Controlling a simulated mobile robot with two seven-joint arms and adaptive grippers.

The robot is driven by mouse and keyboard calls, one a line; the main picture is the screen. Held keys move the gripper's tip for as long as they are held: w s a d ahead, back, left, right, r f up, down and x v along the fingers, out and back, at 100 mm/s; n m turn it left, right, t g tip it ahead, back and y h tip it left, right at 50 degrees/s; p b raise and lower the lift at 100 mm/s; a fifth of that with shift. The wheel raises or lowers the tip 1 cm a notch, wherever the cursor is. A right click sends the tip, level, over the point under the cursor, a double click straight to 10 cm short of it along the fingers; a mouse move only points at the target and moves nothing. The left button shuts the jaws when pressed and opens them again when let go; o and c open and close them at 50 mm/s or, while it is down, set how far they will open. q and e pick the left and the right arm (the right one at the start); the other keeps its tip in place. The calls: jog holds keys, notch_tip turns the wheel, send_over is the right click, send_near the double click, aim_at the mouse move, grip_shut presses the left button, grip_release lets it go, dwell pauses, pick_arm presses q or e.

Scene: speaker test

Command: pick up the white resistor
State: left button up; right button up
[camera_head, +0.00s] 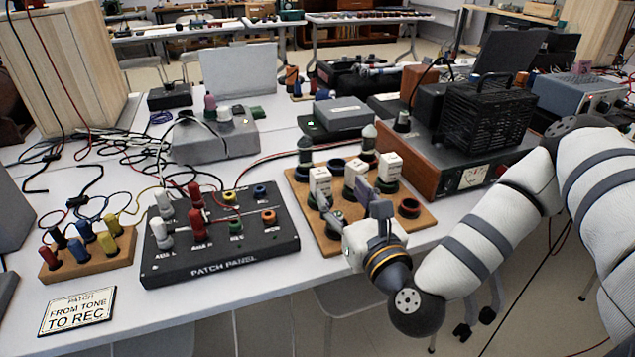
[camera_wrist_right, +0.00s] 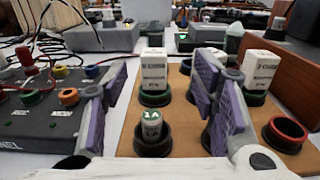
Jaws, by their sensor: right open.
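I cannot read which one is the resistor. My right gripper (camera_head: 346,200) is open over the board's front part. In the right wrist view, a white block (camera_wrist_right: 153,66) stands upright beyond the gap between the purple-padded fingers, and another (camera_wrist_right: 262,70) is right of them. My left gripper is not in view.
A small cylinder marked 1A (camera_wrist_right: 152,124) sits in a near socket between the fingers. An empty red-rimmed socket (camera_head: 409,207) is at right. A black patch panel (camera_head: 215,251) lies left of the board; a wood-sided black device (camera_head: 470,178) stands right.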

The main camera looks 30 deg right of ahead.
aim_at(324, 178)
jog(key=x, duration=0.5)
jog(key=a+x, duration=0.1)
jog(key=x, duration=0.2)
jog(key=shift+f, duration=0.3)
grip_shut()
